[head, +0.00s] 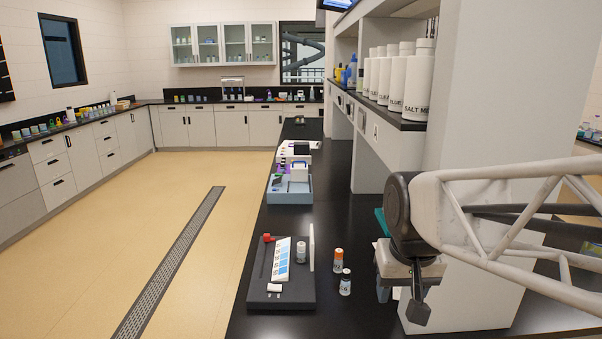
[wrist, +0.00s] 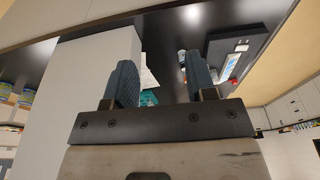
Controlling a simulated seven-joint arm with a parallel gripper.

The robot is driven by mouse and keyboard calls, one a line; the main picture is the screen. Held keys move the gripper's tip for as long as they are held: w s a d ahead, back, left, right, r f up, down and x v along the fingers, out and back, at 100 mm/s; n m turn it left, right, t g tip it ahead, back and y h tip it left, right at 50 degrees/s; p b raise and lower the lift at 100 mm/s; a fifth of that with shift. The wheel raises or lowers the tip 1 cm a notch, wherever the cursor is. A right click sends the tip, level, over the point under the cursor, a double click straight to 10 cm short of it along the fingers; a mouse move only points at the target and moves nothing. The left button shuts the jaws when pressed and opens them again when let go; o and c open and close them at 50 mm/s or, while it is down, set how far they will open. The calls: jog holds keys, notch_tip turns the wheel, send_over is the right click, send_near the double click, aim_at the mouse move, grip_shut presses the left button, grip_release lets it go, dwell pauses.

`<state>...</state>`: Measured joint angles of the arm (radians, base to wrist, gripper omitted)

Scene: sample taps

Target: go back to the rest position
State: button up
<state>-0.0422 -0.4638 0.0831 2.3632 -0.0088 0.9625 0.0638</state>
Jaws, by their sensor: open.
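My gripper (head: 417,300) hangs at the right of the head view, over the black bench and in front of the white pillar. In the wrist view its two dark fingers (wrist: 160,80) stand wide apart with nothing between them. It is apart from the bottles and the tray on the bench. A teal item (wrist: 149,98) and a white paper-like item show beyond the fingers in the wrist view. In the head view my arm and gripper partly hide the teal item (head: 382,222).
A dark tray (head: 262,294) holds a colour chart (head: 281,259), a small bottle (head: 301,252) and a red-ended tool. The pillar (head: 490,120) and shelf with large white bottles (head: 416,82) are close to my arm.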

jog(key=s+d+f, duration=0.2)
jog(key=s+f, duration=0.2)
jog(key=s, duration=0.6)
